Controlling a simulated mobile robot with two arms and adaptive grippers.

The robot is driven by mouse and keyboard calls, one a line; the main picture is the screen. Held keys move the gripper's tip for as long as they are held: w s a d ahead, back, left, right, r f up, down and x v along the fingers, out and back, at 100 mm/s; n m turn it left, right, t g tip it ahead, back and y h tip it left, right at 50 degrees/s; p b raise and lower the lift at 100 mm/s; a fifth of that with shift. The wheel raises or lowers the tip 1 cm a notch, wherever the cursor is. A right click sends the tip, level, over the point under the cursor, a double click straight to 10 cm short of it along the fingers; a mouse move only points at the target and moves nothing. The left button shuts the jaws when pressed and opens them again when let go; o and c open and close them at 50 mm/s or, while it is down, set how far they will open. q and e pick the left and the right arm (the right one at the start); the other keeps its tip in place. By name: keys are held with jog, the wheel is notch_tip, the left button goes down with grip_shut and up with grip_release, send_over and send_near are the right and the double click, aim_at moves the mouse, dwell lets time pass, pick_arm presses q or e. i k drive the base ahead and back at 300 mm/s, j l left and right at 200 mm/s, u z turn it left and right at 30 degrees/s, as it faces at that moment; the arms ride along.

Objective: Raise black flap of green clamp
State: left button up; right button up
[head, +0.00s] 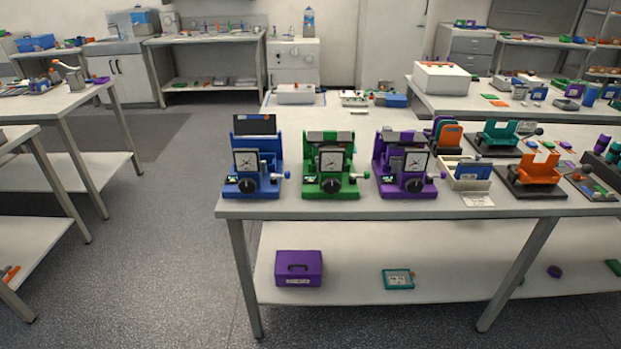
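The green clamp (325,188) stands on the front edge area of the table, between a blue clamp (252,189) and a purple clamp (406,188). It has a square dial on its front and a black knob below. A dark grey-black flap (328,137) lies low across its top. The blue clamp's black flap (254,125) stands upright. The purple clamp's flap (400,137) looks low and tilted. Neither of my grippers is in view.
The grey-white table (350,208) has a lower shelf with a purple box (298,268) and a teal device (398,279). Orange and teal fixtures crowd the table's right side. A white tray with a blue item is right of the purple clamp. Floor at left is open.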

aim_at(326, 137)
jog(key=i+j+z, duration=0.1)
jog(key=i+j, duration=0.2)
jog(key=i+j+z, duration=0.1)
jog(key=i+j, duration=0.2)
jog(key=i+j+z, duration=0.15)
jog(key=j, duration=0.25)
jog(key=i+j+z, duration=0.1)
jog(key=i+j, duration=0.3)
jog(key=i+j+z, duration=0.1)
jog(key=i+j, duration=0.15)
jog(key=j, duration=0.15)
jog(key=i+j+z, duration=0.1)
jog(key=j, duration=0.35)
jog(key=i, duration=0.1)
